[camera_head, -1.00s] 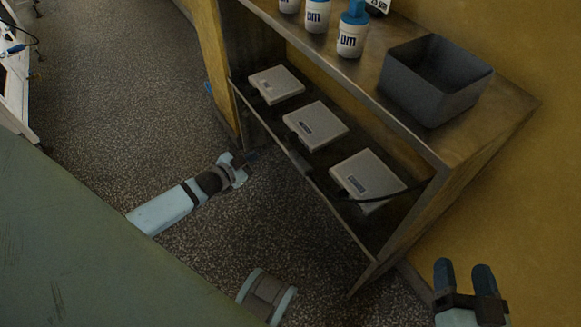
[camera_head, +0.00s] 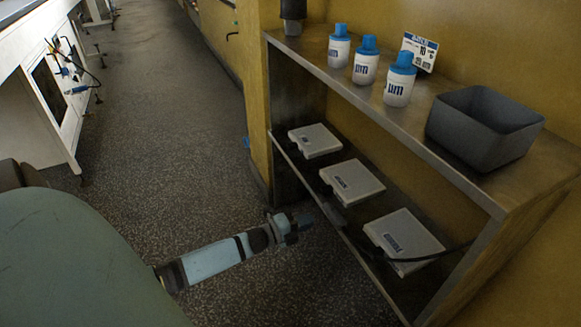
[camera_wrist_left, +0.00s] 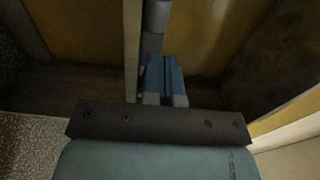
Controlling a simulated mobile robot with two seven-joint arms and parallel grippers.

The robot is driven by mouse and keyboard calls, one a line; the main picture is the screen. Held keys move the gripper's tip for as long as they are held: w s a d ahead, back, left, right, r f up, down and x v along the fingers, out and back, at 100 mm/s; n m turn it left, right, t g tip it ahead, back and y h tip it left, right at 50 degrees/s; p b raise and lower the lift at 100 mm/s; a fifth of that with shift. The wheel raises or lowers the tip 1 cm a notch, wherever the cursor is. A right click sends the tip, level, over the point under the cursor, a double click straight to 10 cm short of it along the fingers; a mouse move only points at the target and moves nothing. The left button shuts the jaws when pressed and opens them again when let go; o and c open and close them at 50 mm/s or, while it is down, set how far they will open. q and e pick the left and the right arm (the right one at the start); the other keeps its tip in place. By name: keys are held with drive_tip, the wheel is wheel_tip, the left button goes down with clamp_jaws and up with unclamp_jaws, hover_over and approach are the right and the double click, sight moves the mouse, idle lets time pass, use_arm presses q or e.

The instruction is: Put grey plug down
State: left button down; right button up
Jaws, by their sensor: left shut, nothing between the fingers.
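I cannot make out a grey plug for certain in either view. My left gripper (camera_head: 303,222) is low beside the open front of the shelf unit, near its lower shelf. In the left wrist view its fingers (camera_wrist_left: 165,82) are shut together with nothing between them. A grey post-like piece (camera_wrist_left: 155,18) shows just beyond the fingertips; I cannot tell what it is. Pale grey boxes, at the left (camera_head: 314,141), middle (camera_head: 352,180) and right (camera_head: 404,238), lie on the lower shelf. A black cable (camera_head: 445,252) runs by the right box. My right gripper is out of view.
The shelf unit's top (camera_head: 420,115) holds blue-capped white bottles (camera_head: 365,67), a small sign (camera_head: 420,50) and an empty dark grey bin (camera_head: 482,130). A yellow wall stands behind. Open speckled floor (camera_head: 170,130) lies left of the unit.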

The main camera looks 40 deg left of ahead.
sight(337, 210)
use_arm(q)
drive_tip(key=b+x, duration=0.1)
drive_tip(key=x, duration=0.4)
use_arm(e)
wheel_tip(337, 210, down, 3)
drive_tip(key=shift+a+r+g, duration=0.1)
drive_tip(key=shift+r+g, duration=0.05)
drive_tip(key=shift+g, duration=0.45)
use_arm(q)
drive_tip(key=b+x, duration=0.1)
drive_tip(key=x, duration=0.6)
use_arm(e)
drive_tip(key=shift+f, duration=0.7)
use_arm(q)
drive_tip(key=shift+a, duration=0.1)
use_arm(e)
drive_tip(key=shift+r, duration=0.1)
